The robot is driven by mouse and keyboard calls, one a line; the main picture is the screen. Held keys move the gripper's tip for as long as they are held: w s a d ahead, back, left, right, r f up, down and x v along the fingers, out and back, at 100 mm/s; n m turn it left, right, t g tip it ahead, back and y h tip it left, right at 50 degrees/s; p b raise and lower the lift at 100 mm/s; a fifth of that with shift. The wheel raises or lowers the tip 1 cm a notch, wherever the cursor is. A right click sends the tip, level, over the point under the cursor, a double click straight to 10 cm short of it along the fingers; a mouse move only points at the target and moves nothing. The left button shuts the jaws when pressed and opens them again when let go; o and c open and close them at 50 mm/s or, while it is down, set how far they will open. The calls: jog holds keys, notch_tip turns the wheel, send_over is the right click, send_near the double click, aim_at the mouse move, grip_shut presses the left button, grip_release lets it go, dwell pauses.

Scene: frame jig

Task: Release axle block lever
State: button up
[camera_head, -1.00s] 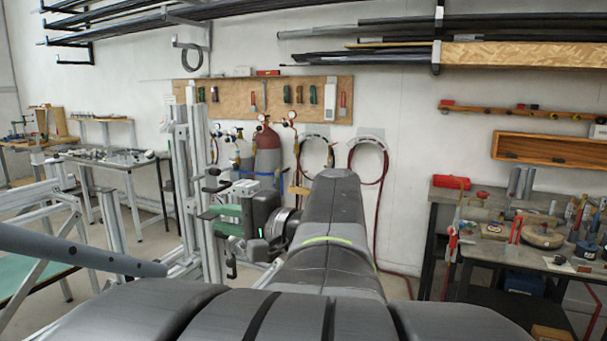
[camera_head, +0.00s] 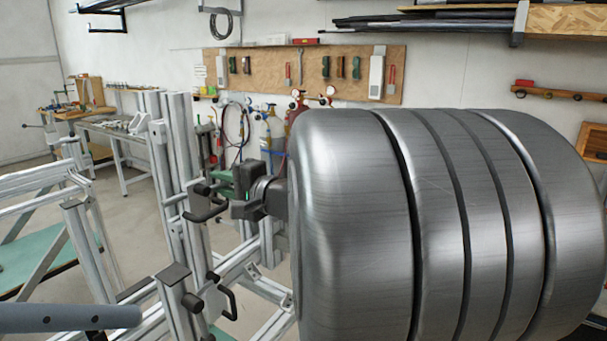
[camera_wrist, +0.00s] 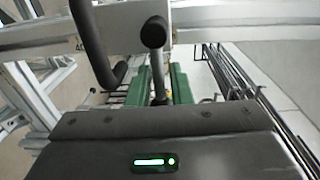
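A black lever (camera_wrist: 155,34) with a rounded end shows in the wrist view, its thin stem running down between my gripper's green fingers. My gripper (camera_wrist: 160,76) has its fingers apart, one on each side of the stem; I see no clear grip on it. A second, bent black handle (camera_wrist: 90,42) is to the left. In the head view my gripper (camera_head: 222,186) is beside the aluminium jig post (camera_head: 184,150), close to a black handle (camera_head: 206,210); its fingertips are hard to make out there. Another black handle (camera_head: 229,302) is lower down. I cannot tell which block each lever belongs to.
Aluminium rails (camera_head: 240,262) of the jig run below and left of my gripper. Gas bottles (camera_head: 272,135) and a tool board (camera_head: 300,72) are at the wall behind. A workbench (camera_head: 125,135) stands at the far left. My arm hides the right side.

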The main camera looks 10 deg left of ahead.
jog(key=shift+w+a, duration=0.3)
jog(key=shift+a, duration=0.35)
grip_shut()
jog(key=shift+f, duration=0.1)
